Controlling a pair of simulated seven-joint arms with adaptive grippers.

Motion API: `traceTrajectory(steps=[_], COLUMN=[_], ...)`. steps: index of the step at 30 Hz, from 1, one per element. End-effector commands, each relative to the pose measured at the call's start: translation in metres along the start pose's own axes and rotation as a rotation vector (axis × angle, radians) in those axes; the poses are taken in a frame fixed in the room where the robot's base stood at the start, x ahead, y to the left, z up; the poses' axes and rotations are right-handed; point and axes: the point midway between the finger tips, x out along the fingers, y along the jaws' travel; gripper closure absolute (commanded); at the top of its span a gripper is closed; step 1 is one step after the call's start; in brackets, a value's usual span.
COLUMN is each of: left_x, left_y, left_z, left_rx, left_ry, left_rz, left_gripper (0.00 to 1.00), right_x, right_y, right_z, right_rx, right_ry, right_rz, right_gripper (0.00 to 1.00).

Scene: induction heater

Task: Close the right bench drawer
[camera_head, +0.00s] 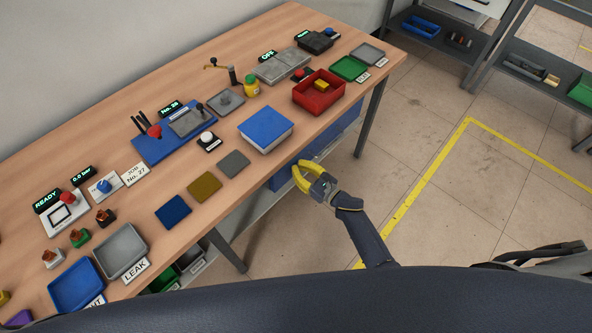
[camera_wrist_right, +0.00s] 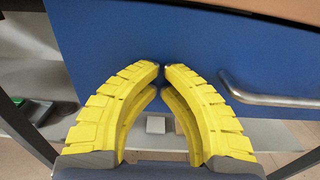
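The blue bench drawers (camera_head: 343,130) show under the right part of the wooden bench, partly hidden by the tabletop. In the right wrist view, a blue drawer front (camera_wrist_right: 240,50) fills the background, with a curved metal handle (camera_wrist_right: 272,99) on the right. My right gripper (camera_head: 298,172) is yellow and at the bench's front edge, before the blue drawers. In the right wrist view its fingertips (camera_wrist_right: 163,70) nearly meet, with nothing between them, left of the handle. I cannot tell how far the drawer stands out or whether the tips touch it. My left gripper is not in view.
The bench top (camera_head: 275,198) holds a blue-topped box (camera_head: 266,127), a red bin (camera_head: 318,95) and several trays and devices. A grey bench leg (camera_head: 371,115) stands right of the drawers. Open floor with yellow tape (camera_head: 430,175) lies to the right.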

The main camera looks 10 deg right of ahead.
Motion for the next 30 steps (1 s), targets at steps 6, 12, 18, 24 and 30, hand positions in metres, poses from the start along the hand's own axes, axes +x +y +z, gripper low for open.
traceTrajectory(steps=[6,12,18,24,30], left_x=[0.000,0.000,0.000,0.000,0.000], left_y=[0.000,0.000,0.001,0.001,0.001], left_z=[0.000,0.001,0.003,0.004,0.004], left_rx=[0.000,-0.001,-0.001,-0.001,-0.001], left_ry=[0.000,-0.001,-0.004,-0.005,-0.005], left_rz=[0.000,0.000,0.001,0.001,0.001], left_gripper=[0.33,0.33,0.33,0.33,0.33], right_x=[0.002,0.001,-0.018,-0.055,-0.091], right_y=[-0.001,-0.001,0.002,0.003,0.003], right_z=[0.002,0.002,0.001,-0.001,0.000], right_rx=[-0.002,-0.002,-0.001,-0.001,-0.001], right_ry=[-0.002,-0.002,0.000,0.001,0.001], right_rz=[-0.001,-0.001,0.004,0.009,0.009], right_gripper=[1.00,1.00,1.00,1.00,1.00])
